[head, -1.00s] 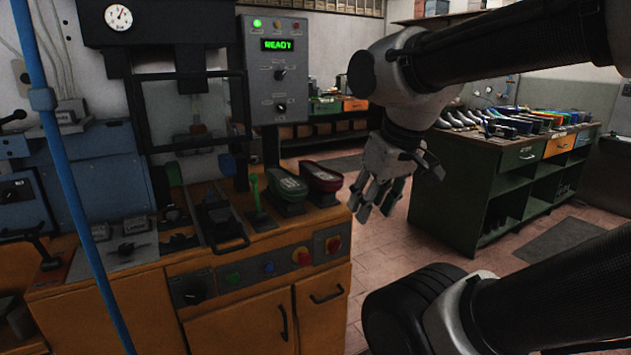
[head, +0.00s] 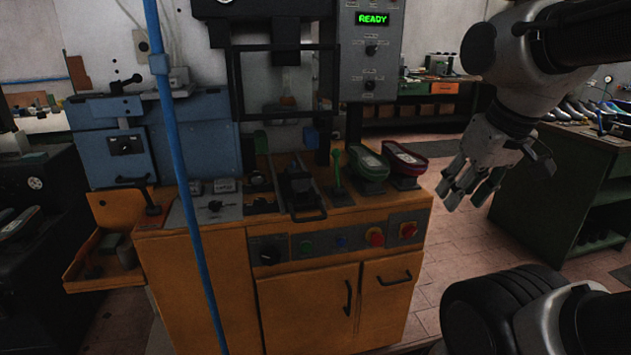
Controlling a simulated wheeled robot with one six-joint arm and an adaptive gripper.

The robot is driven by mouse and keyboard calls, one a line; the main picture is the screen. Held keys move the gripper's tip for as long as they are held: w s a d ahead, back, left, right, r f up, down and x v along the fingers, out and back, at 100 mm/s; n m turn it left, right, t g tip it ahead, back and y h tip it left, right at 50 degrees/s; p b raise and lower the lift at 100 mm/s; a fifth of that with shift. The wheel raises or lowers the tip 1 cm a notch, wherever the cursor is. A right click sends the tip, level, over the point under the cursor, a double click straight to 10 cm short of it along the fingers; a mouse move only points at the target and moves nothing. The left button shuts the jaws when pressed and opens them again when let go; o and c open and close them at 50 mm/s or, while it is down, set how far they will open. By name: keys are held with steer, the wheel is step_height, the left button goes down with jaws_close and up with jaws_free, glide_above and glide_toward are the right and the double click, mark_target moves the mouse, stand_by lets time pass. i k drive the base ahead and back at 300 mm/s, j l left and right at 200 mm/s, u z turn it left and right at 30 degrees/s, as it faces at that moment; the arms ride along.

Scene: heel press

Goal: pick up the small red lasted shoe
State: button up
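The small red shoe form (head: 405,160) sits on a dark stand at the right end of the orange press bench, its dark red side and pale top showing. A green one (head: 370,164) stands just left of it. My gripper (head: 468,192) hangs to the right of the red shoe in the picture, fingers pointing down and spread apart, with nothing between them. It is apart from the shoe; how far in depth I cannot tell.
A green-handled lever (head: 338,168) stands left of the shoes. The press (head: 285,85) rises behind, beside a control panel (head: 370,50) reading READY. A blue pole (head: 180,165) crosses the left side. Tiled floor (head: 455,240) is open right of the orange bench (head: 215,270).

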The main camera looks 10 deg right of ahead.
mark_target(400, 162)
steer(key=i+l, duration=0.1)
steer(key=l, duration=0.3)
steer(key=i+l, duration=0.1)
steer(key=l, duration=0.25)
steer(key=i+l, duration=0.1)
steer(key=l, duration=0.3)
steer(key=i+l, duration=0.3)
steer(key=i, duration=0.2)
steer(key=i+l, duration=0.25)
steer(key=i, duration=0.2)
